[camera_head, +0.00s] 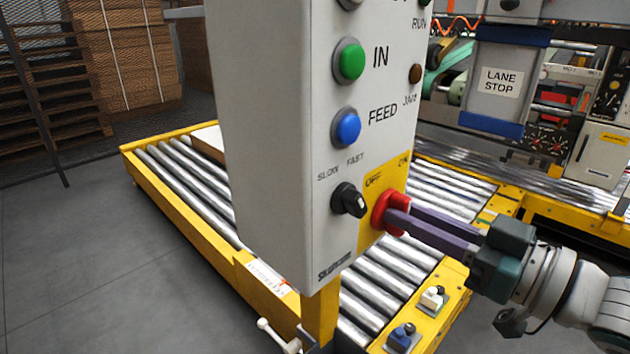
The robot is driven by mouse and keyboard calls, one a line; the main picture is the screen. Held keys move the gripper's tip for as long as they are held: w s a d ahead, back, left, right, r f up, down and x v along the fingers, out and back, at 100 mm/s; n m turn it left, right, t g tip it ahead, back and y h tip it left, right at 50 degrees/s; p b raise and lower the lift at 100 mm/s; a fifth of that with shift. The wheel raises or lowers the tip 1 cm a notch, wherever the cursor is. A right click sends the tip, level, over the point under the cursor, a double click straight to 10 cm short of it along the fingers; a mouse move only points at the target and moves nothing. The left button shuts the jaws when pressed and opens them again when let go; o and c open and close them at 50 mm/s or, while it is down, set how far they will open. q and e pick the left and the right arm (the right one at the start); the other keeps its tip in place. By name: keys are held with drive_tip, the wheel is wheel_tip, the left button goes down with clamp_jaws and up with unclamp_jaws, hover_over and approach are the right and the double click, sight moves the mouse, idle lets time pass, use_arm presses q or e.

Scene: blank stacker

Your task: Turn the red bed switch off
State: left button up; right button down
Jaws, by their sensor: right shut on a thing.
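The red bed switch (386,211) is a round red knob on a yellow plate (371,186) at the lower right of a white control box (265,130). The plate carries small lettering, partly hidden, that seems to mark off and on. My right gripper (398,212) comes in from the right, and its two long purple fingers are shut on the red switch. The fingers hide part of the knob, so I cannot tell which way it points. My left gripper is not in view.
A black slow/fast knob (348,200) sits just left of the switch. Above it are a blue FEED button (345,127) and a green IN button (348,61). A roller conveyor (187,187) with yellow rails runs behind and below the box. A lane stop box (502,80) hangs at right.

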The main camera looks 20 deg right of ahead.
drive_tip(key=shift+s+a+n, duration=0.1)
drive_tip(key=shift+a+n, duration=0.05)
drive_tip(key=shift+n, duration=2.1)
drive_tip(key=shift+a+n, duration=0.1)
drive_tip(key=shift+n, duration=2.15)
drive_tip(key=c, duration=0.8)
unclamp_jaws()
drive_tip(key=shift+f, duration=0.1)
drive_tip(key=v, duration=1)
drive_tip(key=shift+p, duration=0.45)
